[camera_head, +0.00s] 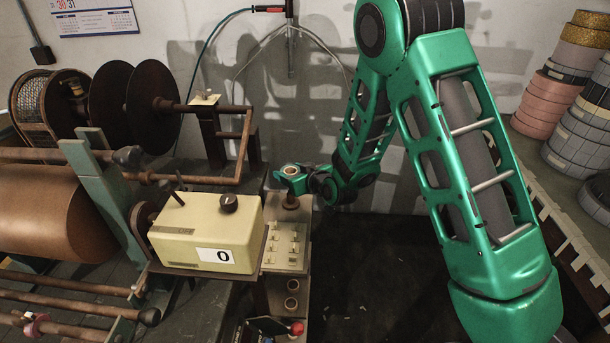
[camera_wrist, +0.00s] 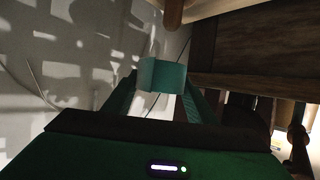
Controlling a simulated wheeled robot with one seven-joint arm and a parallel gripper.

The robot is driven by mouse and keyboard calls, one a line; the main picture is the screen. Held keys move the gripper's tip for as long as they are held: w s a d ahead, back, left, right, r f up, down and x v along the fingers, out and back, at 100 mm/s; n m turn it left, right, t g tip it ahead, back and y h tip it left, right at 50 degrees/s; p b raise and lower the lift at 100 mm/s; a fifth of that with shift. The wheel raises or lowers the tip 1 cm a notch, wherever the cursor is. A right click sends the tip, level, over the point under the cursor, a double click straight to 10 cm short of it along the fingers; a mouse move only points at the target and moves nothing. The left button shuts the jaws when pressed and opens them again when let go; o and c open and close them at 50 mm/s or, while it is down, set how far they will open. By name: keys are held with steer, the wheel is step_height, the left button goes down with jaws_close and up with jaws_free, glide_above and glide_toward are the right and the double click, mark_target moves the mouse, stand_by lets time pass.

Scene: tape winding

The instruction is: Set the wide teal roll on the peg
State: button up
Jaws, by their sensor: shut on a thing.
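The teal roll (camera_wrist: 163,74) is between the two fingers of my gripper (camera_wrist: 163,88) in the wrist view. In the head view the roll (camera_head: 291,171) is small, with a brown core showing at its top, and my gripper (camera_head: 303,178) is shut on it from the right. A short brown peg (camera_head: 291,203) stands just below the roll in the head view. A brown post (camera_wrist: 173,12) also shows beyond the roll at the top of the wrist view. I cannot tell whether roll and peg touch.
A cream counter box (camera_head: 205,232) reading 0 and a switch panel (camera_head: 284,246) stand close by. Rusty discs and rods (camera_head: 152,104) fill the left. Brown round holders (camera_head: 291,286) and a red knob (camera_head: 297,328) lie nearer. Stacked rolls (camera_head: 550,100) stand at right.

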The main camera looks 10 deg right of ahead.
steer(key=shift+a+f, duration=0.15)
steer(key=shift+f, duration=3.15)
steer(key=o, duration=1.1)
steer(key=v, duration=1)
steer(key=shift+s, duration=0.3)
